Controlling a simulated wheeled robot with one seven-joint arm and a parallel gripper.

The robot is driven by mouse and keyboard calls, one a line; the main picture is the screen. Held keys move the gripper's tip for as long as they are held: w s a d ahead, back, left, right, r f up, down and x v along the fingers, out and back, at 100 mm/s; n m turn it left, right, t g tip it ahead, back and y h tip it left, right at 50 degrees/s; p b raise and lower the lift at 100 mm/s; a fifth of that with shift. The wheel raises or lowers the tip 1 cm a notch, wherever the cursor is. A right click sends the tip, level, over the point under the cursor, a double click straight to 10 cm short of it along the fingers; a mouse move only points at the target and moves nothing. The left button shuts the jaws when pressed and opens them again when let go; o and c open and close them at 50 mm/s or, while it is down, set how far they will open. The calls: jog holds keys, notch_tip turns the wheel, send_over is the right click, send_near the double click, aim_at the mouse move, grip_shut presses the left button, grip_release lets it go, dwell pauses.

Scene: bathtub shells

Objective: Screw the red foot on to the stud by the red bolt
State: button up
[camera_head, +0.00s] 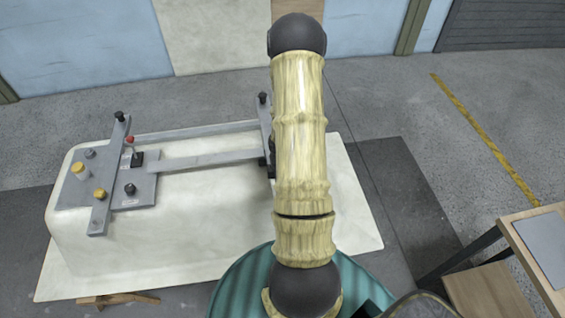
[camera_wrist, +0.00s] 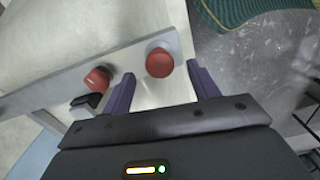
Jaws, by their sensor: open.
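In the wrist view a round red cap (camera_wrist: 159,63) with a grey collar stands at the end of a grey bar (camera_wrist: 60,85); it looks like the red foot. A second red piece (camera_wrist: 97,79) stands to its left on the same bar and looks like the red bolt. My gripper (camera_wrist: 161,84) is open, with its two purple fingers to either side of the foot in the picture and gaps between. I cannot tell how far the foot is threaded, and no bare stud shows. In the head view my arm hides this spot.
A pale upturned tub shell (camera_head: 200,225) carries a grey frame with yellow knobs (camera_head: 99,194), black knobs (camera_head: 130,189) and a red-tipped lever (camera_head: 130,139). A black part (camera_wrist: 87,102) sits by the bolt. A wooden table (camera_head: 545,235) stands at right. Open floor lies beyond the tub.

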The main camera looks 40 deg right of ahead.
notch_tip(320, 180, up, 16)
jog(key=p, duration=0.2)
jog(key=shift+f, duration=0.2)
dwell(0.4)
jog(key=w+a+r+n+t+h, duration=0.1)
jog(key=w+a+r+n+t, duration=0.3)
jog(key=n, duration=1.1)
jog(key=w+a+r+n+t+h, duration=0.1)
jog(key=w+a+r+n, duration=0.4)
jog(key=n, duration=1)
jog(key=s+a+n+g+y, duration=0.1)
jog(key=s+a+n, duration=0.4)
jog(key=n, duration=1)
jog(key=s+a+r+n+g+y, duration=0.1)
jog(key=s+a+n, duration=0.4)
jog(key=n, duration=1.1)
jog(key=a, duration=0.3)
jog(key=shift+s, duration=0.25)
